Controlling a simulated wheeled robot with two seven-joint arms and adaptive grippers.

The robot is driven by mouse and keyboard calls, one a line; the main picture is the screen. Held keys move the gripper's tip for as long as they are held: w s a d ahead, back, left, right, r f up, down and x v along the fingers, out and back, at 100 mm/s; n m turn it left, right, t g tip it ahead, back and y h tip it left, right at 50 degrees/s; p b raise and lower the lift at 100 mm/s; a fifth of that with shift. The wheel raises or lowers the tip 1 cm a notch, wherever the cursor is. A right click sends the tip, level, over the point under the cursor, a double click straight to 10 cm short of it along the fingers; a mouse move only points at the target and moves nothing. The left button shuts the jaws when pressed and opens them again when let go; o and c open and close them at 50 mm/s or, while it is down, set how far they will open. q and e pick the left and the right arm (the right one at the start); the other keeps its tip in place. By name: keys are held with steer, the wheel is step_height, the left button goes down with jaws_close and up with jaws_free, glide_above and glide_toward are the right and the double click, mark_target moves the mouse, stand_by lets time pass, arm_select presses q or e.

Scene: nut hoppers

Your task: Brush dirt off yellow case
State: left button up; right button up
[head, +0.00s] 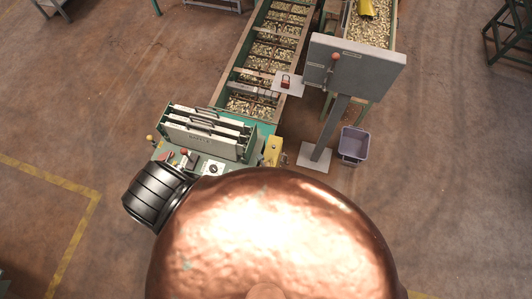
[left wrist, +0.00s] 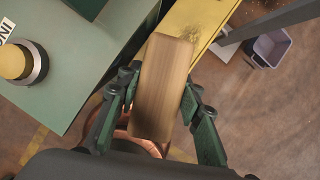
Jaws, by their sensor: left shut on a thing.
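My left gripper (left wrist: 159,88) is shut on a wooden brush (left wrist: 165,75), whose flat tan back faces the left wrist camera. Its bristles are not visible. The yellow case (left wrist: 183,17) lies just beyond the brush's far end, with a dark speckled patch of dirt (left wrist: 208,24) on its top. The brush covers part of the case in this view, and I cannot tell whether they touch. In the head view the yellow case (head: 272,150) stands at the right end of the green machine. My left gripper is hidden there. My right gripper is in neither view.
The green machine top (left wrist: 75,65) with a yellow button (left wrist: 18,62) is left of the brush. A grey panel (head: 355,68) on a post and a purple bin (head: 353,145) stand right of the case. A conveyor (head: 273,48) of nuts runs behind.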

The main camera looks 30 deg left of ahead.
arm_select(q)
steer(key=shift+f, duration=0.35)
